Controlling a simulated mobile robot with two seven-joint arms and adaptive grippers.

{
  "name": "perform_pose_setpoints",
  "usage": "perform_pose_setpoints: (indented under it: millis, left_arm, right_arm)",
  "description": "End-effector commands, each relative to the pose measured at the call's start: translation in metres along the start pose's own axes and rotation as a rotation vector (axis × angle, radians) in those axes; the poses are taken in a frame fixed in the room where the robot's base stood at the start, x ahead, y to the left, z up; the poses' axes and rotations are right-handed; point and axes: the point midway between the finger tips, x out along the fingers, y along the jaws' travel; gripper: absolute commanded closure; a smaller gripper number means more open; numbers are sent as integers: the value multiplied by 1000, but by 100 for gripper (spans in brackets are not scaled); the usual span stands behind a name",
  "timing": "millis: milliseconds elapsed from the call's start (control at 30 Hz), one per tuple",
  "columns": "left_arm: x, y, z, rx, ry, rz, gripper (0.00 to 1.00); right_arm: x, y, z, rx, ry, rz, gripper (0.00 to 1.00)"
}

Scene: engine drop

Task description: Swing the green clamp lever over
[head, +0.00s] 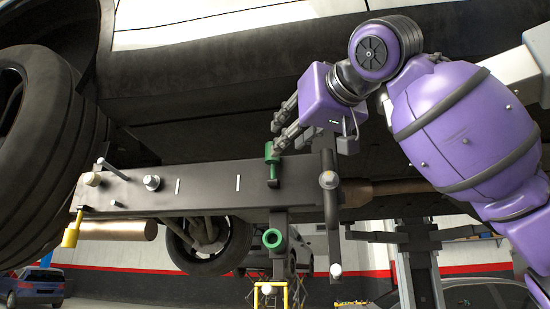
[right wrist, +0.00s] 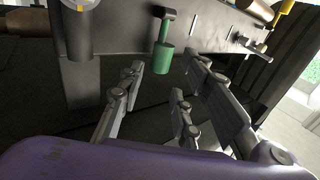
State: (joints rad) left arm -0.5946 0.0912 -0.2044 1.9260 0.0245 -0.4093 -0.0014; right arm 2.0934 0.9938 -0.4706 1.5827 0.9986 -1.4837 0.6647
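The green clamp lever (head: 272,153) stands at the top edge of the dark crossbeam (head: 210,187) in the head view. It also shows in the right wrist view (right wrist: 162,58), as a green cylinder on a stem with a dark bar at its far end. My right gripper (head: 279,131) is just above the lever's upper end in the head view. Its fingers are spread and empty. In the right wrist view the lever lies beyond the fingertips (right wrist: 160,82), and I see no contact. My left gripper is in neither view.
A green ring (head: 272,239) hangs below the beam. The car underbody (head: 190,105) is close behind and above, and a tyre (head: 48,150) is at left.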

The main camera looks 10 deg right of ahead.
Motion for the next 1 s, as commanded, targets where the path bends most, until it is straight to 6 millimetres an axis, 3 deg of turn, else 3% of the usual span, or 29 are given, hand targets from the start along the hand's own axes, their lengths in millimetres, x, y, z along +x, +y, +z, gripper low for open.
perform_pose_setpoints:
  millis: [100,267,500,633,800,1000]
  left_arm:
    - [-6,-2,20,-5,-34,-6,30]
    - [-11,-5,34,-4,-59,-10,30]
    - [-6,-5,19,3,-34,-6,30]
    - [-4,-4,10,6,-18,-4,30]
    - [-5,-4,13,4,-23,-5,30]
    - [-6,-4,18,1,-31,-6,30]
  right_arm:
    - [19,0,2,0,-5,0,68]
    - [46,0,2,0,-4,1,68]
    - [69,0,1,-1,-2,0,68]
    - [72,0,1,-1,-1,0,68]
    - [72,0,1,-1,-2,0,68]
    - [72,0,2,-1,-2,1,95]
